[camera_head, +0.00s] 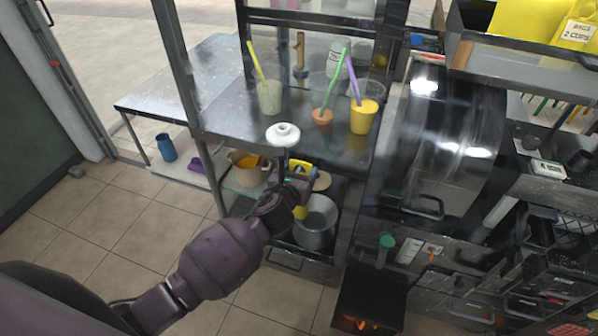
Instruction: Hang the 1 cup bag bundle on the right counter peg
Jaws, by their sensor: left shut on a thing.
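My left gripper (298,178) is in front of the counter's front edge, at the end of the arm from the lower left. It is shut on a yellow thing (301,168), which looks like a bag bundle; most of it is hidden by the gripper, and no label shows. More yellow (301,212) shows below the gripper. A white round disc on a short stem (283,135) stands just above the gripper; I cannot tell if it is a counter peg. At the top right are yellow bags (578,32) labelled "BAGS 2 CUPS". My right gripper is not in view.
The metal counter (225,118) holds cups with green, yellow and purple straws, including a yellow cup (364,117). A grey pot (316,225) and a beige pot (247,170) sit on the shelf below. A shiny metal machine (430,140) stands to the right.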

